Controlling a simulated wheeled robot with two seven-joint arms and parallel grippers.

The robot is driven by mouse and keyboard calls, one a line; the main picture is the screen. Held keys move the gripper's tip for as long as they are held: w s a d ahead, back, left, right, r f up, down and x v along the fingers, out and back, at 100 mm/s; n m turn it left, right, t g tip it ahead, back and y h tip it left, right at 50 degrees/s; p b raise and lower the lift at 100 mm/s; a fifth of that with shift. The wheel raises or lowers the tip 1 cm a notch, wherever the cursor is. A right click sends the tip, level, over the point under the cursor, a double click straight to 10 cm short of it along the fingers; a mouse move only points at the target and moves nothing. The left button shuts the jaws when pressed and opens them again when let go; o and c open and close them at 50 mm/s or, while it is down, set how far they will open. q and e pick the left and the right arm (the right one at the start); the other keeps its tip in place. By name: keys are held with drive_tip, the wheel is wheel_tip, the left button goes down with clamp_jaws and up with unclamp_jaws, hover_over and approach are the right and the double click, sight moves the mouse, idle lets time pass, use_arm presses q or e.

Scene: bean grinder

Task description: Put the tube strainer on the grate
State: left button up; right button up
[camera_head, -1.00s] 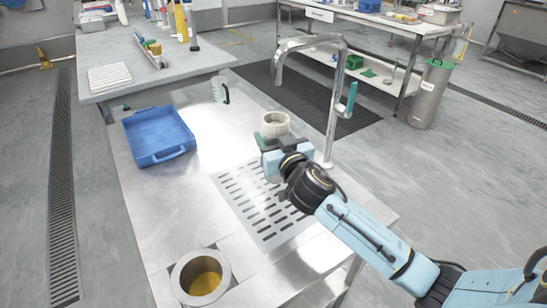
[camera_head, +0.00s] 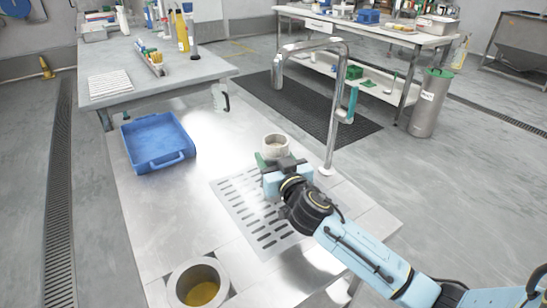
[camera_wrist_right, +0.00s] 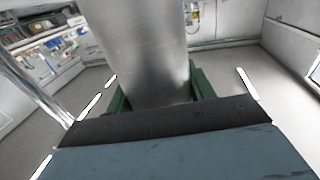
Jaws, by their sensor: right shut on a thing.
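The tube strainer, a pale grey metal cylinder (camera_head: 275,146), is held by my right gripper (camera_head: 273,163) near the grate's far end in the head view. Its open top shows, but its lower part is hidden behind the gripper. In the right wrist view the shiny cylinder (camera_wrist_right: 143,50) stands between the green fingers (camera_wrist_right: 155,90), which are shut on it. The grate (camera_head: 238,206) is a slotted metal plate set in the steel table top, partly covered by my right arm. I cannot tell whether the strainer touches it. My left gripper is out of view.
A tall faucet (camera_head: 334,110) stands close behind and right of my right gripper. A round container (camera_head: 180,285) sits at the near edge. The table's middle left is clear.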

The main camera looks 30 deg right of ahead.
drive_tip(key=o, duration=1.2)
drive_tip(key=shift+c, duration=0.2)
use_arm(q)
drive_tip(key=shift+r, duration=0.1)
use_arm(e)
drive_tip(key=shift+r, duration=0.15)
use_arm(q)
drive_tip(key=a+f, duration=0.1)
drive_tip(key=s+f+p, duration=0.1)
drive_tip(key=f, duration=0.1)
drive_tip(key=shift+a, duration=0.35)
use_arm(e)
drive_tip(key=s, duration=1.2)
drive_tip(key=shift+a, duration=0.35)
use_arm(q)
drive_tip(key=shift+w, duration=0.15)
